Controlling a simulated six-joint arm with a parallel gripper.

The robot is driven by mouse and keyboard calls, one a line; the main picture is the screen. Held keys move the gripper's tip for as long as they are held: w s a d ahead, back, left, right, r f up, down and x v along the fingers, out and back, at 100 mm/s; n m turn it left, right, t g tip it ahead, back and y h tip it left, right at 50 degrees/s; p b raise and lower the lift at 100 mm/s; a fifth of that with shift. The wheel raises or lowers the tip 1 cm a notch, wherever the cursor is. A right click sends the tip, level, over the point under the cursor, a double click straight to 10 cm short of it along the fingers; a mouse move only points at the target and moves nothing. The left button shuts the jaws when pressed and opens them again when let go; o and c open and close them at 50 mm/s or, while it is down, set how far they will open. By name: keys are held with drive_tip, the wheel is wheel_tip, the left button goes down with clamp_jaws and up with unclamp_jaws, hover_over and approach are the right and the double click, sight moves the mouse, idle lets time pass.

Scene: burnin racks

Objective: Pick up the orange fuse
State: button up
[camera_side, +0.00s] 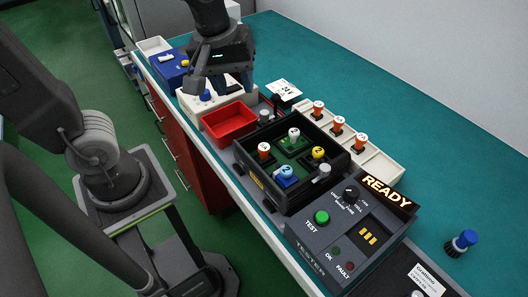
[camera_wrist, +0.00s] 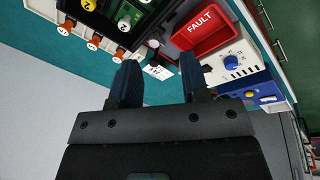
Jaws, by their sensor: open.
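Several orange fuses with white caps are in view. One orange fuse (camera_side: 264,150) stands in the black open box, with a white fuse (camera_side: 294,134), a yellow fuse (camera_side: 318,154) and a blue fuse (camera_side: 286,173). Three more orange fuses (camera_side: 337,124) stand in a row in the white tray (camera_side: 384,170); that row also shows at the upper left of the wrist view (camera_wrist: 92,44). My gripper (camera_side: 228,84) is open and empty, above the far end of the bench, apart from every fuse. Its two dark blue fingers show in the wrist view (camera_wrist: 158,72).
A red bin (camera_side: 230,121), marked FAULT in the wrist view (camera_wrist: 202,28), lies between my gripper and the black box (camera_side: 300,200). The tester (camera_side: 350,230) reads READY. A white unit (camera_wrist: 232,66) and blue box (camera_side: 170,66) stand nearby.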

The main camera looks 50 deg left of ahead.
sight(264, 147)
drive_tip(key=w+d+f+n+g, duration=0.2)
drive_tip(key=w+d+f+n, duration=0.15)
drive_tip(key=n, duration=0.45)
drive_tip(key=f, duration=1.4)
drive_tip(key=shift+w, duration=0.35)
drive_tip(key=shift+c, duration=0.4)
drive_tip(key=c, duration=0.6)
